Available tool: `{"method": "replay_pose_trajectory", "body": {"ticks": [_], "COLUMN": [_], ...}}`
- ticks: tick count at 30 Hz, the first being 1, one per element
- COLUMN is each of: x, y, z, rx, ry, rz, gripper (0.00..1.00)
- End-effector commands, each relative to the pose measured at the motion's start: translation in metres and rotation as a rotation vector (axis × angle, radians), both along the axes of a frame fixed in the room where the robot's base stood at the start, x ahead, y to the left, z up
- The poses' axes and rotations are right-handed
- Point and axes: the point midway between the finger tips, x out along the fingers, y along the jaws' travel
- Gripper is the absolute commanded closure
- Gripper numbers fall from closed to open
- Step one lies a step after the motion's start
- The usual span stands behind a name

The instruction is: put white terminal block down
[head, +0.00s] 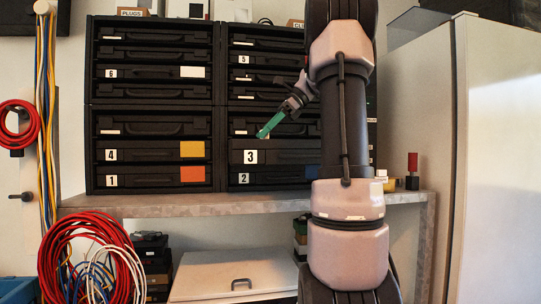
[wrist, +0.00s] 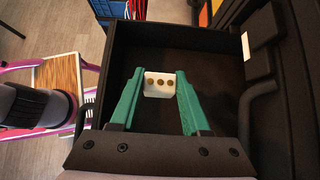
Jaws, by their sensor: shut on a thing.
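The white terminal block (wrist: 160,84) has several dark brassy round holes in its face. It sits between the green fingertips of my gripper (wrist: 161,92), which is shut on it. In the wrist view the block is over the inside of an open black drawer (wrist: 215,43); I cannot tell whether it touches the bottom. In the head view my gripper (head: 265,131) points down and left just above the drawer front labelled 3 (head: 285,157), which looks pulled out. The block cannot be made out there.
Black numbered cases (head: 153,127) are stacked on a grey shelf (head: 150,203). A small red and black item (head: 412,170) stands at the shelf's right. Red cable coils (head: 75,245) hang at lower left. A white cabinet (head: 490,150) stands at right.

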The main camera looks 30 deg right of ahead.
Motion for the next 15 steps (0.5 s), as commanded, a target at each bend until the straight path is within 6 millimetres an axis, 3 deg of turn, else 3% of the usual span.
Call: {"method": "replay_pose_trajectory", "body": {"ticks": [15], "x": [0.0], "y": [0.0], "z": [-0.06], "rx": [0.001], "ry": [0.0], "rz": [-0.001], "gripper": [1.0]}}
